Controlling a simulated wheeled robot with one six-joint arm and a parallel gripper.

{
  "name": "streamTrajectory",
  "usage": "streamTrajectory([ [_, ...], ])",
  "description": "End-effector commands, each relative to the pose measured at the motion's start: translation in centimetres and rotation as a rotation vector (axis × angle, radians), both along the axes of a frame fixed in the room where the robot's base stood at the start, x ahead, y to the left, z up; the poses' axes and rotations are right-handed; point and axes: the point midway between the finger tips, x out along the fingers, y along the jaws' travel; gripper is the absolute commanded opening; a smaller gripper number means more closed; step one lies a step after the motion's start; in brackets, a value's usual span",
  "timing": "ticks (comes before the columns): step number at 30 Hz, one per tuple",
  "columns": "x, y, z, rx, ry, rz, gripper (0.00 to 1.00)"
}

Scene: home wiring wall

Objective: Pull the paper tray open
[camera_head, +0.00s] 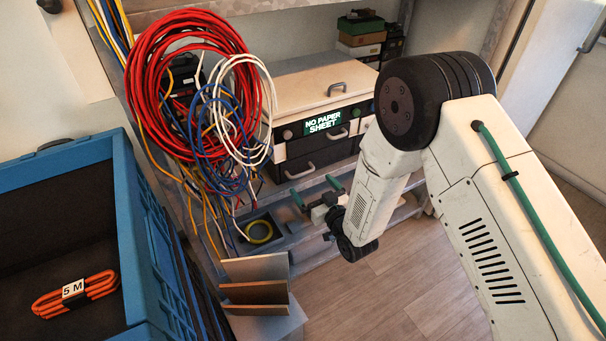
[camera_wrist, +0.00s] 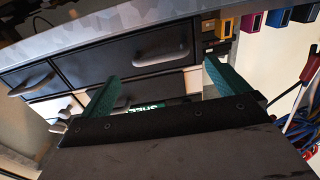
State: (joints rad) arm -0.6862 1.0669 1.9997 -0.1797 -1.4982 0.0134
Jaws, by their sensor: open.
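A printer-like unit (camera_head: 300,85) stands on the shelf in the head view, with a white top and a lit display (camera_head: 322,122) reading "NO PAPER SHEET". Its dark front has closed drawers, with one grey handle (camera_head: 299,171) low on the left and another (camera_head: 338,135) higher on the right. Which drawer is the paper tray I cannot tell. My gripper (camera_head: 316,191) is open and empty, its green fingers in front of and below the unit. In the wrist view my gripper (camera_wrist: 160,75) faces dark drawer fronts; a handle (camera_wrist: 166,56) shows between the fingers, apart from them.
Coils of red, white and blue cable (camera_head: 190,90) hang left of the unit. A blue crate (camera_head: 135,200) with an orange cable bundle (camera_head: 77,294) stands at left. A small bin (camera_head: 260,230) and upright boards (camera_head: 255,290) sit near the gripper. The wooden floor (camera_head: 400,290) is clear.

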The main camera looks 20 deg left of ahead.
Motion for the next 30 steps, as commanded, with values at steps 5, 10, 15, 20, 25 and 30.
streamTrajectory([
  [5, 1.9, 2.2, 0.1, 0.002, -0.003, 0.0, 1.0],
  [10, 3.5, 4.1, 0.1, 0.002, -0.001, 0.0, 1.0],
  [15, 4.4, 5.1, 0.1, 0.0, 0.0, -0.001, 1.0],
  [20, 4.5, 5.2, 0.1, -0.001, 0.001, -0.001, 1.0],
  [25, 4.5, 5.2, 0.1, -0.001, 0.001, -0.001, 0.86],
  [30, 4.5, 5.2, 0.1, -0.001, 0.001, -0.001, 0.46],
])
